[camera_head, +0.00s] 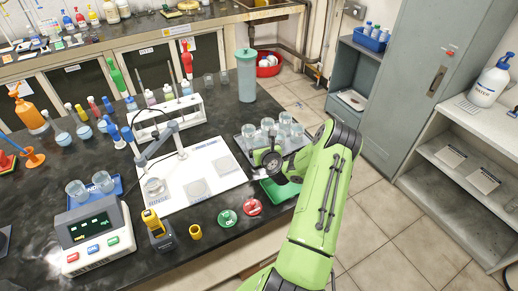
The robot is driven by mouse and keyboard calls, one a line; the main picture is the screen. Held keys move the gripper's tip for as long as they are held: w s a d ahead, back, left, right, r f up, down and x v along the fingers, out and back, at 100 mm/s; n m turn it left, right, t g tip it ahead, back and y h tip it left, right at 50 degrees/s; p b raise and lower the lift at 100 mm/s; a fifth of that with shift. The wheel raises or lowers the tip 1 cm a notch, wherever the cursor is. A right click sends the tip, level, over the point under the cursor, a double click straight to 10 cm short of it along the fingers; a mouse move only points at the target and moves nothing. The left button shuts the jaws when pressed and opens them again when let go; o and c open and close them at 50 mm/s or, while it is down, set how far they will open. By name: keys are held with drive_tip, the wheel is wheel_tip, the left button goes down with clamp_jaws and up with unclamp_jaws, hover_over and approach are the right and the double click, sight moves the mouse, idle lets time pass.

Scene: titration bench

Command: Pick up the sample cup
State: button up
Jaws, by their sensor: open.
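Several clear cups (268,125) stand together on a grey tray (238,140) at the right end of the dark bench. Two more clear cups (77,188) stand on a blue mat at the left, behind the meter. I cannot tell which of these is the sample cup. My gripper (262,158) is open, low at the front of the grey tray, close to the cups there. Its fingertips are small and partly hidden, and I see no cup between them.
A green tray (277,190) lies under my arm near the bench's front edge. A tall teal bottle (246,75) stands behind the cups. The white board (205,170) carries a stand with an arm. Green (227,218) and red (252,206) discs lie in front.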

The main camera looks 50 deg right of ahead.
drive_tip(key=c, duration=1.2)
drive_tip(key=shift+o, duration=0.2)
drive_tip(key=shift+r, duration=0.15)
